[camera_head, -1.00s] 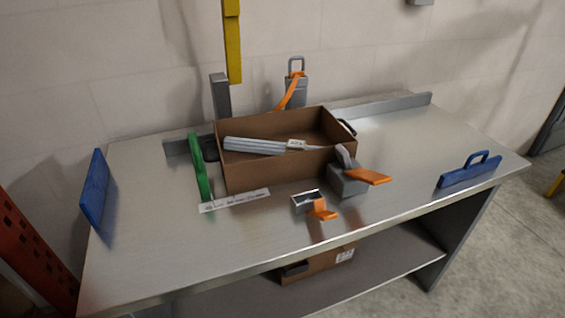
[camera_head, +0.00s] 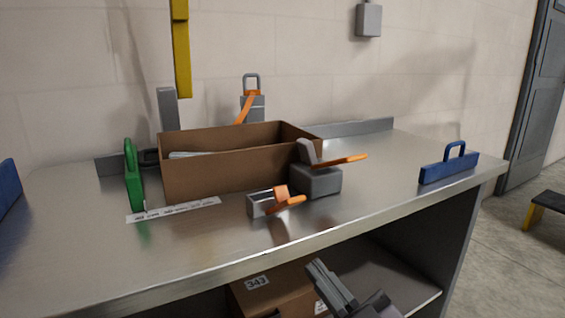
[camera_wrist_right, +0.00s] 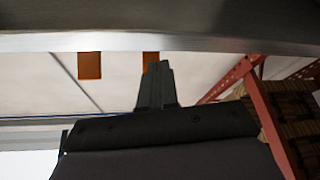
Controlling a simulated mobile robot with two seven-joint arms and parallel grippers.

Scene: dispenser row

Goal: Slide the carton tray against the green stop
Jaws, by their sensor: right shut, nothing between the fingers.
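The carton tray (camera_head: 225,170) is an open brown box on the metal table, with a grey item (camera_head: 192,155) partly visible inside. The green stop (camera_head: 134,178) stands upright just left of the tray, with a narrow gap between them at the front. A dark handle shows between them, partly hidden. My right gripper (camera_head: 318,268) is shut and empty, low in front of the table and below its top edge, well away from the tray. Its closed fingers also show in the right wrist view (camera_wrist_right: 156,75). My left gripper is not in view.
A grey block with an orange lever (camera_head: 316,182) and a smaller one (camera_head: 260,204) stand at the tray's front right. A blue stop (camera_head: 450,167) stands far right. A printed strip (camera_head: 175,210) lies before the tray. A carton (camera_head: 275,290) sits below.

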